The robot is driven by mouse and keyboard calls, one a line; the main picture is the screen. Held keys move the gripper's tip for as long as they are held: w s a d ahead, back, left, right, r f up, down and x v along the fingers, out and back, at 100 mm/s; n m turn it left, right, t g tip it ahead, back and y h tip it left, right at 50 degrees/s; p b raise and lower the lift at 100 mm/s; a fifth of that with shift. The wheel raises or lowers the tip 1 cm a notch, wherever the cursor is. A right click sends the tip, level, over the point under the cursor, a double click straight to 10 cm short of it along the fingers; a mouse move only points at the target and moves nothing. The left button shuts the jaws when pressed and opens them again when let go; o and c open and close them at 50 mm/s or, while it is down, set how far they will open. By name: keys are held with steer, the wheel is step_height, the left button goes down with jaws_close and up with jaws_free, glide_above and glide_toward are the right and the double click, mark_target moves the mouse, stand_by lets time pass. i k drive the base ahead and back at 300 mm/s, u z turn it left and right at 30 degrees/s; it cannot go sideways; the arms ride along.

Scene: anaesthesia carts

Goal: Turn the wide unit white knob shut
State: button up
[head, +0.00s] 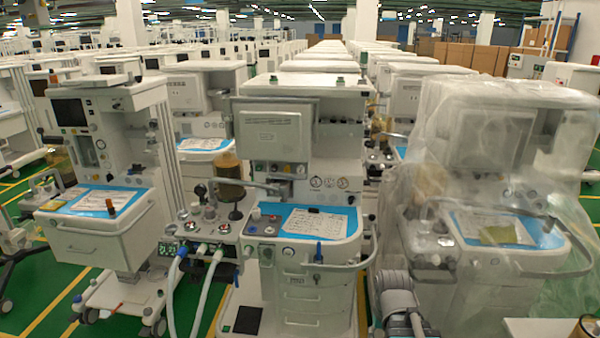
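The widest unit in clear view is the middle anaesthesia cart (285,93), with a grey screen housing, a blue-lined worktop and a side panel on its left. Small pale and dark knobs (210,213) stand on that side panel, above two white hoses. A small whitish knob-like part (256,213) also sits at the left edge of the blue worktop. The parts are too small to tell which is the white knob or how far it is turned. Part of what looks like my arm shows at the bottom, right of the middle cart. My gripper is not in view.
A cart (75,215) with a tan-topped cylinder stands at left. A plastic-wrapped cart (555,110) stands close at right. A curved grey handle (345,266) juts from the middle cart's front. Rows of carts fill the back.

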mark_target(300, 169)
steer(key=z, duration=0.05)
steer(key=i, duration=1)
steer(key=u, duration=0.05)
